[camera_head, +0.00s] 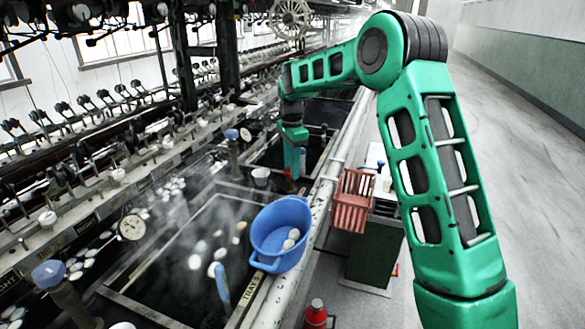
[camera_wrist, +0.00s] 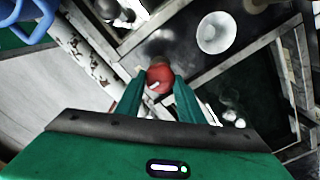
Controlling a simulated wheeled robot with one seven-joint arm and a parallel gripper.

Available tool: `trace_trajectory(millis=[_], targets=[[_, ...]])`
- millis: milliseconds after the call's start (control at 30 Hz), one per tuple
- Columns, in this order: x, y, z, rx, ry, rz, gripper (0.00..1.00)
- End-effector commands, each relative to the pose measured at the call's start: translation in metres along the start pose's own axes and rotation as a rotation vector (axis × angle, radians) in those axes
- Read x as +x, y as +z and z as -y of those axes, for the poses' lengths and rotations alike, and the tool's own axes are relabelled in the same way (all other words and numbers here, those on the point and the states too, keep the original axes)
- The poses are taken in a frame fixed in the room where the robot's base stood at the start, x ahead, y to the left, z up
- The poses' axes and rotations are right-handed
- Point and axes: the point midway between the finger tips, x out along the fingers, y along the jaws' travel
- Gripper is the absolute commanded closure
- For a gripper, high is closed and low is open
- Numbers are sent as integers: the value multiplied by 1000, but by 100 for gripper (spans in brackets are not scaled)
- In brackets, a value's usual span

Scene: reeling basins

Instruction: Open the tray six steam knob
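In the wrist view a round red knob (camera_wrist: 160,77) sits between the tips of my two green fingers, filling the gap between them. My gripper (camera_wrist: 160,84) looks shut on it, a finger close against each side. In the head view my gripper (camera_head: 292,174) points down at the rail edge beyond the blue basin, with a little red of the knob showing at its fingertips.
A blue basin (camera_head: 280,234) stands on the rail, close in front of my gripper. Blue-topped knobs (camera_head: 231,134) stand nearby. A white cup (camera_wrist: 215,32) is close to the knob. A red basket (camera_head: 352,201) hangs right of the rail. Steaming trays lie left; open floor lies right.

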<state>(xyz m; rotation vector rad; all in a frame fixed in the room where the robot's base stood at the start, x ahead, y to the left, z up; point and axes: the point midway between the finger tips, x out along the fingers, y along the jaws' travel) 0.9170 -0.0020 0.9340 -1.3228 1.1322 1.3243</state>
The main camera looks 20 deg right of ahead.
Motion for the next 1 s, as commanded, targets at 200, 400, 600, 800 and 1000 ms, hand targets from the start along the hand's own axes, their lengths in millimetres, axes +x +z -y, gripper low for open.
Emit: trace_trajectory(millis=[200, 400, 600, 800, 1000], targets=[[0, -4, -1, 0, 0, -1, 88], [0, -2, 0, -39, 0, -2, 88], [0, 0, 0, -151, 0, -2, 88], [0, 0, 1, -325, 0, -1, 88], [-1, 1, 1, -517, 1, 0, 88]])
